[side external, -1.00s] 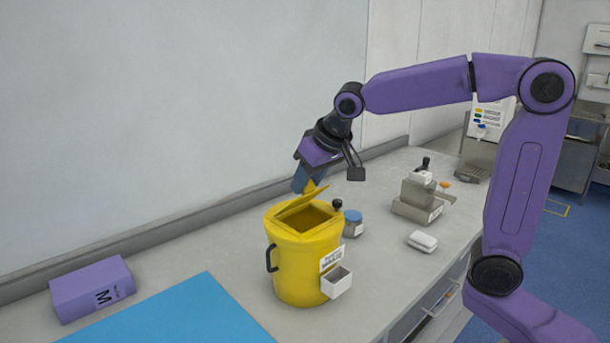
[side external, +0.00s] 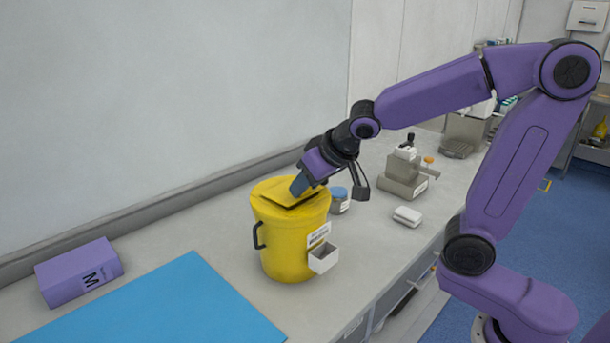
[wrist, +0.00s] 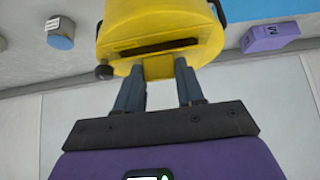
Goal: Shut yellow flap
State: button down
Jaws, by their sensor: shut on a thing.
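A yellow bucket (side external: 287,247) with a dark side handle stands on the bench. Its yellow flap (side external: 283,195) lies low and almost level over the top opening; a narrow dark line shows along its near edge. My gripper (side external: 298,186) is down at the bucket's top on the flap's right side. In the wrist view, my gripper (wrist: 160,80) has its two blue-grey fingers on either side of a yellow tab (wrist: 158,68) of the flap. A dark slot shows across the bucket top there. Whether the flap is fully flush cannot be told.
A blue-lidded jar (side external: 339,200) stands close to the bucket's right. A white box (side external: 324,258) hangs on its front. A grey device (side external: 401,180) and a white item (side external: 407,216) lie farther right. A purple box (side external: 78,272) and blue mat (side external: 165,305) are at left.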

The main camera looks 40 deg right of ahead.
jog(key=shift+s+f, duration=0.25)
jog(key=shift+f, duration=0.2)
jog(key=c, duration=0.7)
grip_release()
jog(key=shift+r, duration=0.15)
jog(key=shift+w, duration=0.1)
jog(key=shift+s+r, duration=0.2)
jog(key=shift+r, duration=0.2)
jog(key=v, duration=1.6)
jog(key=shift+s+a+r, duration=0.1)
jog(key=shift+s+r, duration=0.1)
